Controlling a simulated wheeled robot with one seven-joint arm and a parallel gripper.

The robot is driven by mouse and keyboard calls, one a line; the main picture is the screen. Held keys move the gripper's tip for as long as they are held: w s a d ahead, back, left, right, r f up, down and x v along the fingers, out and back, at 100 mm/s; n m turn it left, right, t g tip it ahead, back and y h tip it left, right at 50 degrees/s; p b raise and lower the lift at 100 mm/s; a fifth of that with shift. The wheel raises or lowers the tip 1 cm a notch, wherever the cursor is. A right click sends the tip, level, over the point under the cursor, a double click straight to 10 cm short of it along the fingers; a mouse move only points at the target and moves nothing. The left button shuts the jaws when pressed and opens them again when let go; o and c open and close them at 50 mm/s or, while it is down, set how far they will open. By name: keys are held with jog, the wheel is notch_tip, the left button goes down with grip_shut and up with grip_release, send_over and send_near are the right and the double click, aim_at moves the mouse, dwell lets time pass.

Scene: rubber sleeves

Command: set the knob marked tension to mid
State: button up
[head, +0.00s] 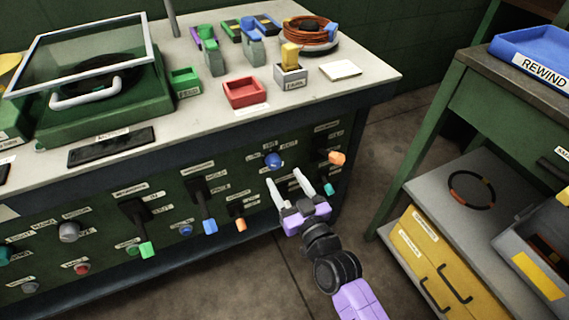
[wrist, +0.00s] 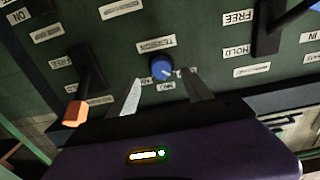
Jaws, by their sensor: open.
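A round blue knob (wrist: 161,68) sits on the dark green panel, below a label (wrist: 155,44) that seems to read TENSION. A pale pointer mark shows at its lower right side. Small labels lie around it, too small to read surely, so I cannot tell which one the pointer meets. In the head view the blue knob (head: 273,160) is at the panel's upper right. My gripper (head: 290,184) is open and empty, its fingers pointing at the panel just below the knob. In the wrist view my gripper (wrist: 160,95) has the knob framed between its fingertips; contact is not visible.
An orange-tipped lever (wrist: 76,112) is left of the knob; a black lever (wrist: 268,30) by FREE and HOLD labels is right. In the head view an orange-tipped lever (head: 337,158) juts out nearby. The worktop (head: 370,85) overhangs above; a shelf unit (head: 455,100) stands right.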

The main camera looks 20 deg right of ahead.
aim_at(276, 166)
jog(key=shift+w+a, duration=0.1)
jog(key=shift+w, duration=2.7)
jog(key=shift+c, duration=0.2)
grip_shut()
jog(key=shift+m, duration=0.3)
jog(key=m, duration=0.4)
jog(key=shift+m, duration=2.6)
